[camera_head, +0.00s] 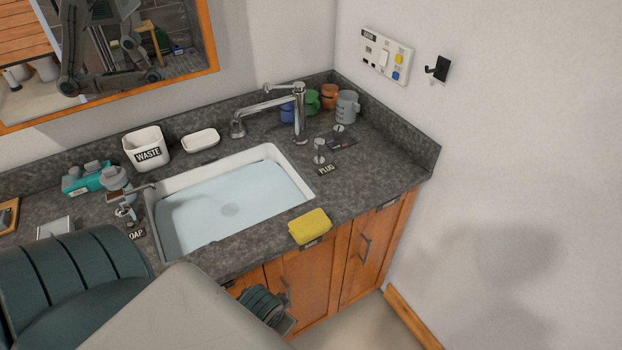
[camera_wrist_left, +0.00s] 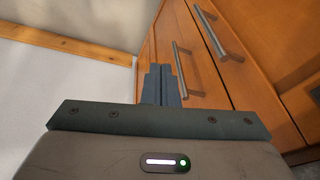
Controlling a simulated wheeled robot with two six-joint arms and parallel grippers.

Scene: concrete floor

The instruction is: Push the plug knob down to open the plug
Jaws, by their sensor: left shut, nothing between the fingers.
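The plug knob (camera_head: 319,150) is a small metal knob standing upright on the counter to the right of the sink, behind a black PLUG label (camera_head: 327,169). My left gripper (camera_wrist_left: 161,72) is shut and empty in the left wrist view, in front of the wooden cabinet doors and away from the knob. In the head view my left arm covers the lower left, and the fingertips cannot be made out. My right gripper is not in view.
A metal faucet (camera_head: 299,120) and several mugs (camera_head: 347,106) stand behind the knob. A second small knob (camera_head: 338,130) is close by. A yellow sponge (camera_head: 310,226) lies at the counter's front edge. The counter right of the knob is clear. Cabinet handles (camera_wrist_left: 221,38) stick out.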

